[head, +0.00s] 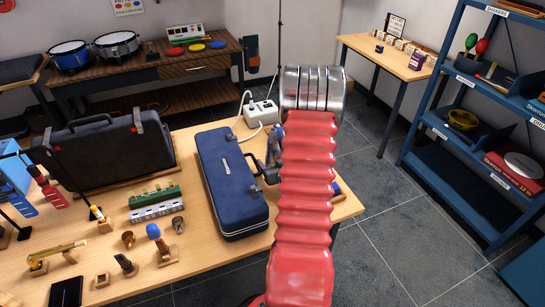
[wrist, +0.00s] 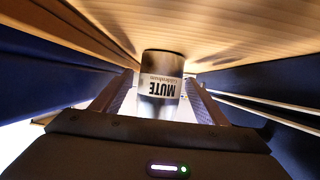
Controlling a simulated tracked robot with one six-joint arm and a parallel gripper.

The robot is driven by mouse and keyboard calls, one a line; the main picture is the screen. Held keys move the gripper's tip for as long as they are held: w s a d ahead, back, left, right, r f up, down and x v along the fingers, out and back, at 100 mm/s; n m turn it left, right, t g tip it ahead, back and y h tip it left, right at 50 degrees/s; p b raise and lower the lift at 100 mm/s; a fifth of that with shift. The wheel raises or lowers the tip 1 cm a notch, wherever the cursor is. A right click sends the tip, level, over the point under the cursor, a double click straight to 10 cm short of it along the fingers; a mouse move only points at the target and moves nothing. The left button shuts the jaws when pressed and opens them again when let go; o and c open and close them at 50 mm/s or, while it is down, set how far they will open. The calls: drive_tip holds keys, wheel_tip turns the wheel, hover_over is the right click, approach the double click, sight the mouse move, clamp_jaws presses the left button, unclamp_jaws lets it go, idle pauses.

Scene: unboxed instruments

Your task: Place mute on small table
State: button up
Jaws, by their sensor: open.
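The mute (wrist: 162,68) is a silvery cylinder with a white label reading MUTE, upside down in the wrist view. It stands against a light wood surface (wrist: 225,42). My gripper (wrist: 160,92) is open, with one finger on each side of the mute. I cannot tell whether the fingers touch it. In the head view my red-sleeved arm reaches over the right end of the big table and hides the mute and most of the gripper. A light wooden table (head: 364,47) at the back right may be the small table; small boxes and a sign stand on it.
A blue instrument case (head: 228,185) lies just left of my arm on the big table (head: 200,262). A black case (head: 103,157) and several small items fill the left. A blue shelf (head: 440,185) stands right; the floor between is clear.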

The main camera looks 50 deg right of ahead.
sight(275, 142)
drive_tip(key=c, duration=1.3)
drive_tip(key=shift+r, duration=0.15)
drive_tip(key=shift+r, duration=4.85)
